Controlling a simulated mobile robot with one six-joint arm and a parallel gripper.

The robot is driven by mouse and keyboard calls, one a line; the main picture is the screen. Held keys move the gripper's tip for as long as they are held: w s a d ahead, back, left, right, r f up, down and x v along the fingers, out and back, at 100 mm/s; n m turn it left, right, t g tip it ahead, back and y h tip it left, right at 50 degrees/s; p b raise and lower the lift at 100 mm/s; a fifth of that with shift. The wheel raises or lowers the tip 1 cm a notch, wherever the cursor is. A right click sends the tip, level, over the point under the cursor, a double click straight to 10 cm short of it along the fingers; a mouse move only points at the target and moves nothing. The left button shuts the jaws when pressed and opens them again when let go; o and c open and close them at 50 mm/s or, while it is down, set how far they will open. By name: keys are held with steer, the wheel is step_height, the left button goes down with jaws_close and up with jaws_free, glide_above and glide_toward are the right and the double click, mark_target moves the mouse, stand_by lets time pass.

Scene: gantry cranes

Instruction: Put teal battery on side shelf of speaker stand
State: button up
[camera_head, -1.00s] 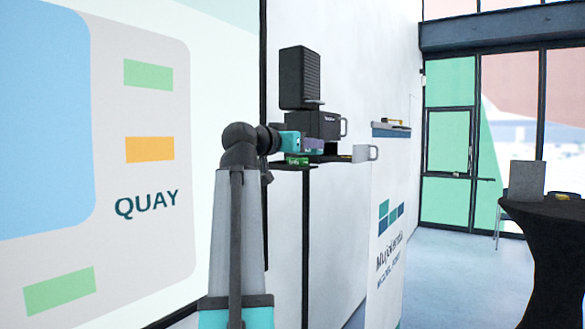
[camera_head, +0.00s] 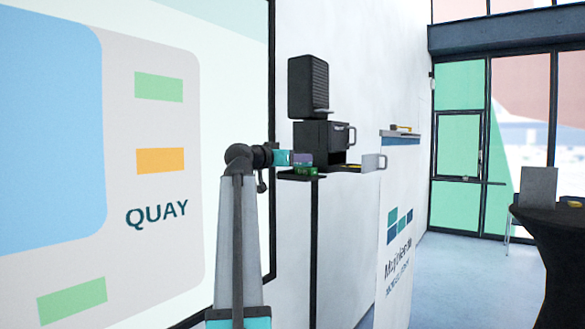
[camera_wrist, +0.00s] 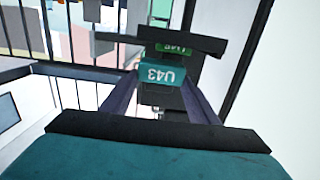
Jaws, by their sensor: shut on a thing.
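The teal battery (camera_wrist: 162,75), marked U43, is between the fingers of my gripper (camera_wrist: 162,92) in the wrist view, its label upside down. In the head view my gripper (camera_head: 306,159) is at the left side of the speaker stand (camera_head: 314,230), just above the small black side shelf (camera_head: 292,178); a finger hides the teal battery there. A green battery (camera_head: 306,171) sits on that shelf and shows beyond the teal one in the wrist view (camera_wrist: 174,48). I cannot tell whether the teal battery touches the shelf.
A black speaker (camera_head: 308,85) stands on a black box with a handle (camera_head: 322,140) on the stand.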

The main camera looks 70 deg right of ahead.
mark_target(293, 178)
steer(key=shift+w+d, duration=0.2)
stand_by(0.3)
steer(key=shift+w+d+f, duration=0.15)
steer(key=shift+w+d, duration=0.3)
steer(key=shift+d, duration=0.1)
steer(key=shift+s+a+f+p, duration=0.1)
steer(key=shift+f+p, duration=0.4)
steer(key=shift+f, duration=1.2)
steer(key=shift+f, duration=0.15)
steer(key=o, duration=0.9)
